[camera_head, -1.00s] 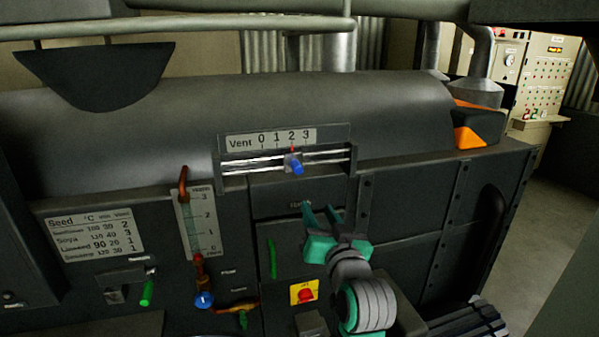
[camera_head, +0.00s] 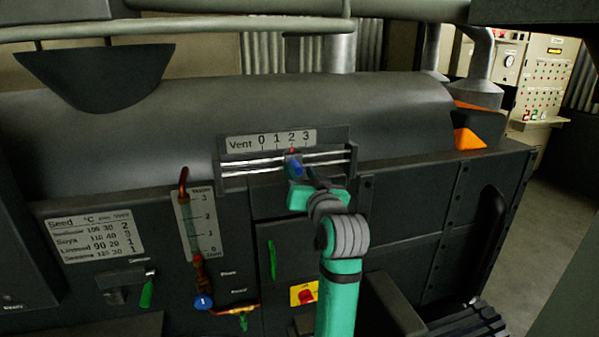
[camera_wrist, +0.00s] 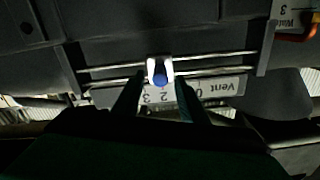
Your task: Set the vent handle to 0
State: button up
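The vent handle (camera_head: 294,165) is a blue knob on a metal slider block, riding on two horizontal rails (camera_head: 252,167) under a scale plate (camera_head: 270,139) marked Vent 0 1 2 3. Its red pointer stands at 2. My gripper (camera_head: 302,182) is at the handle, just below and in front of it. In the wrist view the blue knob (camera_wrist: 160,78) and its pale block lie just beyond and between the two dark fingers (camera_wrist: 158,98), which are apart. Contact with the knob cannot be made out.
A level gauge (camera_head: 197,225) with a blue valve knob (camera_head: 204,302) is at lower left. A green-handled lever (camera_head: 147,293) and a red switch on a yellow plate (camera_head: 304,293) are lower on the panel. The rails are clear on both sides of the handle.

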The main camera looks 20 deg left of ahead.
jog(key=shift+w+a, duration=0.4)
jog(key=shift+w, duration=0.2)
grip_shut()
jog(key=shift+d, duration=0.1)
